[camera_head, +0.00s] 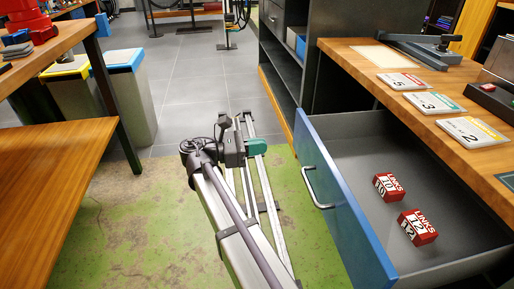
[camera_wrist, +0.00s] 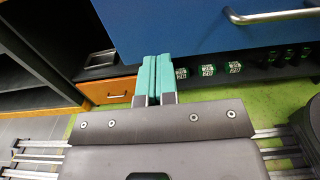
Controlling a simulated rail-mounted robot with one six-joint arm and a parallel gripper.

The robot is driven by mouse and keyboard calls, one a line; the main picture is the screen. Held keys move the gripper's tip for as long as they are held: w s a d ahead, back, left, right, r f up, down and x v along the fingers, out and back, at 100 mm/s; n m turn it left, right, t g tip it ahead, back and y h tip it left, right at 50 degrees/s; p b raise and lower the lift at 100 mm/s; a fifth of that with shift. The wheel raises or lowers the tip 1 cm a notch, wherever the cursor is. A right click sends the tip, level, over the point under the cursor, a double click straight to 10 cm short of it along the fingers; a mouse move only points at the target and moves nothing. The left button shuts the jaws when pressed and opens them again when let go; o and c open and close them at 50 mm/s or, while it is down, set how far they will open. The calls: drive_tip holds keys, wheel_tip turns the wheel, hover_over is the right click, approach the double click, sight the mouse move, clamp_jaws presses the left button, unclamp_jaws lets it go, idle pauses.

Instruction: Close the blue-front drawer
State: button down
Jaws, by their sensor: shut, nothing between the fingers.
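The blue-front drawer stands open in the head view, its blue front (camera_head: 340,215) pulled out from under the wooden counter. Its metal handle (camera_head: 316,188) faces left, toward my arm. Two red-and-white boxes, one (camera_head: 388,187) and another (camera_head: 418,226), lie inside on the grey bottom. My gripper (camera_head: 260,147) is left of the drawer front, with a gap between them. In the wrist view my gripper's teal fingers (camera_wrist: 154,68) are pressed together and empty. The blue front (camera_wrist: 190,25) shows just beyond the tips there, with the handle (camera_wrist: 270,16) to their right.
Number cards, one of them (camera_head: 472,131), and a grey tool (camera_head: 425,48) lie on the counter (camera_head: 455,90). A wooden bench (camera_head: 50,190) and bins (camera_head: 130,95) stand at left. Dark open shelving (camera_head: 282,70) is behind the drawer. Green floor lies between.

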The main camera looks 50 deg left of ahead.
sight(304, 142)
drive_tip(key=x, duration=1)
drive_tip(key=shift+w, duration=0.1)
drive_tip(key=shift+d, duration=0.1)
